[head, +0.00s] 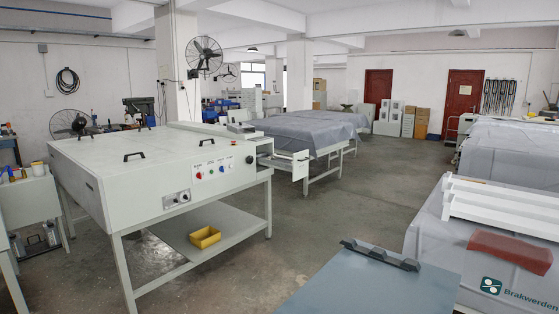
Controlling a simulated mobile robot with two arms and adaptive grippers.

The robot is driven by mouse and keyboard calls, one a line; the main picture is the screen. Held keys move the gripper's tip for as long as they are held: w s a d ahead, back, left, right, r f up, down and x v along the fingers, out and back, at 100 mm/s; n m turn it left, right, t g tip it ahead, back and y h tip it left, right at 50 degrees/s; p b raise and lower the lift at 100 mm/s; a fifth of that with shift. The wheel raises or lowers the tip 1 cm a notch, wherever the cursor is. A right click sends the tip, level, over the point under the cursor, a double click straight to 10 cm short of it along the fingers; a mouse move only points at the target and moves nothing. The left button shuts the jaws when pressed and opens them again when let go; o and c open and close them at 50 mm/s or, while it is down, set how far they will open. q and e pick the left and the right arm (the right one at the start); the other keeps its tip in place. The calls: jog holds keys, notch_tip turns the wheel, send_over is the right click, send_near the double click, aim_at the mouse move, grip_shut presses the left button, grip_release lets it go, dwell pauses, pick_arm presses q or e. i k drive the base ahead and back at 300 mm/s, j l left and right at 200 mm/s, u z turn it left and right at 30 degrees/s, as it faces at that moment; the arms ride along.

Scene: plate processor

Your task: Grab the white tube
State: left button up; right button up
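No object in the head view can be clearly told as a white tube. Long white bars (505,206) lie side by side on a grey-covered table at the right; their ends look angular rather than round. A small white container (38,169) with a yellowish top stands on the bench at the left edge, too small to make out well. Neither of my grippers is in view.
A large white plate processor (130,185) stands at left, with a yellow bin (204,237) on its lower shelf. A red-brown block (508,247) lies near the bars on the covered table (430,240). Open floor (350,215) lies between.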

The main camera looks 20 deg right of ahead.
aim_at(275, 155)
jog(key=i+j, duration=0.25)
jog(key=i+j+z, duration=0.1)
jog(key=j, duration=0.4)
jog(key=i+j, duration=0.3)
jog(key=i+j+z, duration=0.1)
jog(key=i+j, duration=0.15)
jog(key=j, duration=0.2)
jog(key=i+j, duration=0.2)
jog(key=j, duration=0.2)
jog(key=i+j+z, duration=0.25)
jog(key=i+j, duration=0.8)
jog(key=i, duration=0.15)
jog(key=i+l+z, duration=0.1)
jog(key=i, duration=0.35)
jog(key=i+l, duration=0.25)
jog(key=i, duration=0.15)
jog(key=i+l+z, duration=0.15)
jog(key=i, duration=0.3)
jog(key=i+l, duration=0.15)
jog(key=l, duration=0.2)
jog(key=i+l, duration=0.15)
jog(key=l, duration=0.2)
jog(key=i+l, duration=0.2)
jog(key=l, duration=0.15)
jog(key=i+l+z, duration=0.1)
jog(key=l, duration=0.25)
jog(key=i+l, duration=0.2)
jog(key=l, duration=0.15)
jog(key=i+j, duration=0.1)
jog(key=i, duration=0.15)
